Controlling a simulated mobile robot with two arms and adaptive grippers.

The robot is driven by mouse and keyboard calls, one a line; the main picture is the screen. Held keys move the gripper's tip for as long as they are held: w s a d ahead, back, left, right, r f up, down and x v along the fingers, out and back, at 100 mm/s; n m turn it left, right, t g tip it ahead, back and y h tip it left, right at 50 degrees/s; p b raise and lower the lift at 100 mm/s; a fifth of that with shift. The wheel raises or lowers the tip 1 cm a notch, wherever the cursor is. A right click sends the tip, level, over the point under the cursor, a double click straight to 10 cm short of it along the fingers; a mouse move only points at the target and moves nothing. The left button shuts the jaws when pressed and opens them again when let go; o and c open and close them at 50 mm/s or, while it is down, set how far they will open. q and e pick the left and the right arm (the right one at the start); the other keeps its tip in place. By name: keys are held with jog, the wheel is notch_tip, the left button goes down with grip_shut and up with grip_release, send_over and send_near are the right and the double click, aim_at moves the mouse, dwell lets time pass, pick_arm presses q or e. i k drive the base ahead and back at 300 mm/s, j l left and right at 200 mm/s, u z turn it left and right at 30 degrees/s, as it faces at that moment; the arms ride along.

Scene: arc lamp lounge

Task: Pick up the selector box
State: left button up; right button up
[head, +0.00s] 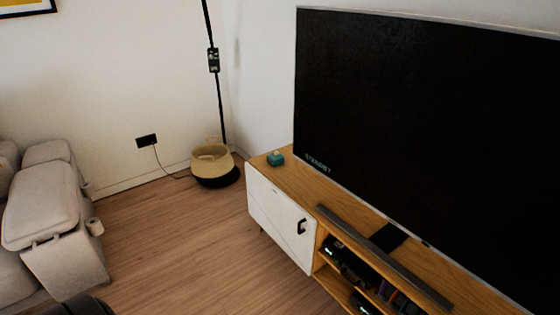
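A small teal box (275,158) sits on the far left end of the wooden TV cabinet (288,178), near the lower left corner of the TV. It is the closest match to the selector box, but it is too small to read any markings. A small black box (213,60) is also fixed on the thin black lamp pole above a basket. Neither of my grippers is in view, and nothing is touching the teal box.
A large black TV (420,130) stands over the cabinet. A grey soundbar (380,258) lies along its front edge. A woven basket (211,160) stands by the lamp pole. A beige sofa (50,215) is at left. The wooden floor (185,240) between is clear.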

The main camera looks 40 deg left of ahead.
aim_at(274, 160)
jog(key=i+j+u, duration=0.5)
jog(key=j, duration=0.35)
jog(key=i+j+u, duration=0.45)
jog(key=i, duration=0.4)
jog(key=j+z, duration=0.2)
jog(key=z, duration=0.35)
jog(key=i+j+z, duration=0.2)
jog(key=j, duration=0.15)
jog(key=i+j+z, duration=0.25)
jog(key=j, duration=0.15)
jog(key=j+z, duration=0.2)
jog(key=j, duration=0.2)
jog(key=i+j+z, duration=0.1)
jog(key=j+z, duration=0.15)
jog(key=j, duration=0.2)
